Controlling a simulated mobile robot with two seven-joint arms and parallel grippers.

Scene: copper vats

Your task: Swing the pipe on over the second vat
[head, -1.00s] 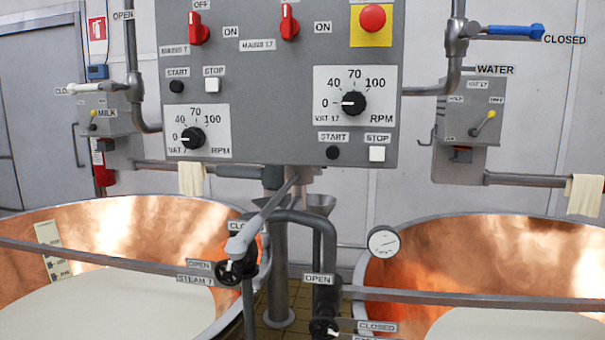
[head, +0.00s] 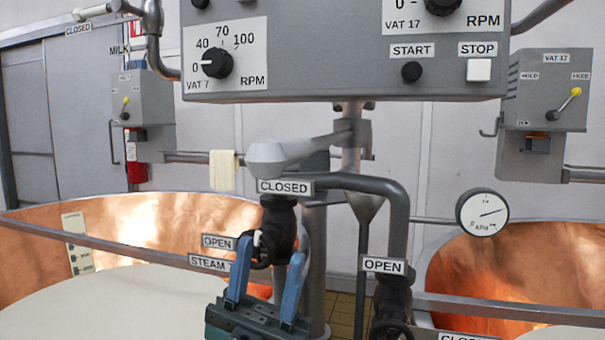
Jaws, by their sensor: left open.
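The pipe (head: 310,148) is a light grey arm with a thick rounded end. It runs from an upright post under the control panel to the left and toward me, and its end is above the steam valve between the vats. The left copper vat (head: 150,215) holds pale milk. The right copper vat (head: 485,270), taken as the second vat, shows only in part at the right edge. My left gripper (head: 269,250) is below the pipe's end, apart from it. Its blue fingers point up, open and empty, in front of the black steam valve. My right gripper is not in view.
The control panel (head: 340,70) hangs low above the pipe. A bent dark pipe (head: 398,220) with a valve and a round gauge (head: 482,212) stand close on the right. Metal rails (head: 500,308) cross in front of both vats.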

